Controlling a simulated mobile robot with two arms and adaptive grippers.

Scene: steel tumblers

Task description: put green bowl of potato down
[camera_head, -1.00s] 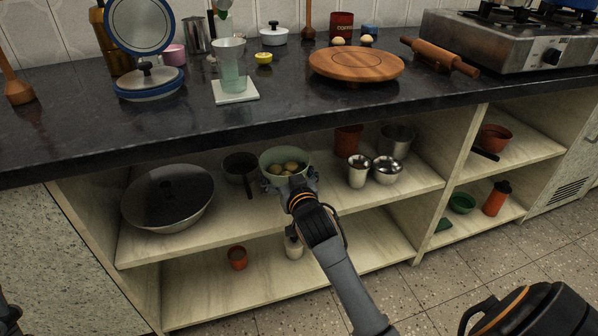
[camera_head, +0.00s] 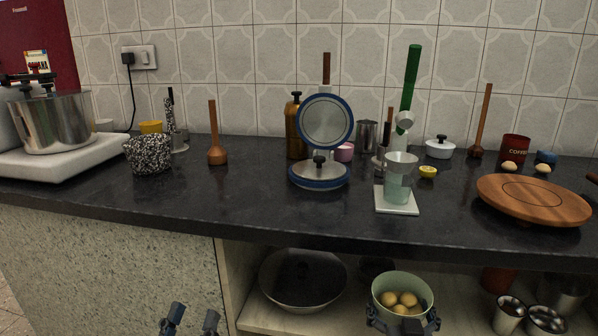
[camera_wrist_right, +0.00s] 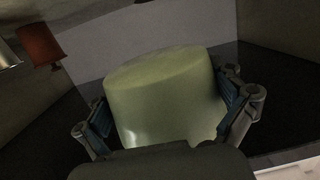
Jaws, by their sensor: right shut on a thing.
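The green bowl (camera_head: 376,287) holds several potatoes (camera_head: 401,300) and sits upright in front of the shelf opening under the counter. My right gripper (camera_head: 403,322) is shut on the bowl, with a finger on each side of it. In the right wrist view the bowl (camera_wrist_right: 165,95) fills the space between the two fingers (camera_wrist_right: 170,112). I cannot tell whether the bowl's base touches the shelf. My left gripper (camera_head: 191,322) is at the bottom edge, left of the bowl, its fingers apart and empty.
On the shelf are a lidded pan (camera_head: 302,280) and steel tumblers (camera_head: 509,314). Bare counter lies left of the scale.

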